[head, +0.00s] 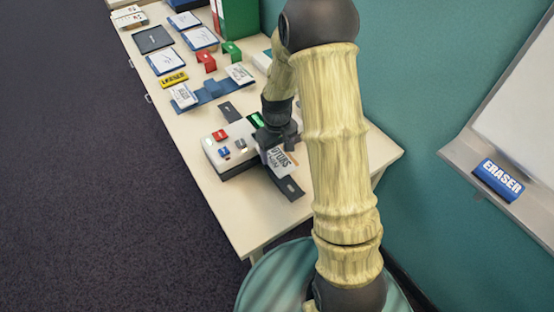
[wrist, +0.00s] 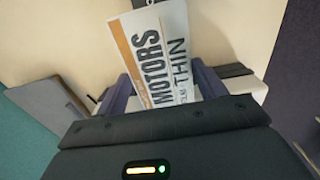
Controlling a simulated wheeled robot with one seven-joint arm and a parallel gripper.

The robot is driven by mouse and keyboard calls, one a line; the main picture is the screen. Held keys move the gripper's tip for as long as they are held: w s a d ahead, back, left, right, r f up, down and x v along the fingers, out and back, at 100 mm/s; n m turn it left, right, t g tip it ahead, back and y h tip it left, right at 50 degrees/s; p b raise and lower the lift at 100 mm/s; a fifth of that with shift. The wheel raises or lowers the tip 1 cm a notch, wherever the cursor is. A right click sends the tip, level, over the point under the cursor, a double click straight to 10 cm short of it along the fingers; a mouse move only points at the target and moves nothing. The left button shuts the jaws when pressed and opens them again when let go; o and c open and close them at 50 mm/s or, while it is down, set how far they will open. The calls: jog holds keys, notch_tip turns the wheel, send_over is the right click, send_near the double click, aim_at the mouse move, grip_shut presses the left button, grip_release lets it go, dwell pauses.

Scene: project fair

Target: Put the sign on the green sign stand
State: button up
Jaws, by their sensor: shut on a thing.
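A white sign (head: 279,161) with dark lettering and an orange strip is in my gripper (head: 284,141), low over the near part of the table. The green sign stand (head: 231,51) is a small bracket on the far part of the table, well away from my gripper. A similar red stand (head: 206,61) is just left of it.
A grey device (head: 214,158) with coloured buttons stands beside my gripper. A dark flat piece (head: 291,189) lies near the sign. Beyond are a blue tray (head: 209,93), a yellow label (head: 173,79), several white cards and a green binder (head: 240,18). The near table corner is clear.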

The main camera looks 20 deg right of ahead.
aim_at(277, 155)
jog(key=shift+r, duration=1.55)
jog(key=shift+f, duration=0.1)
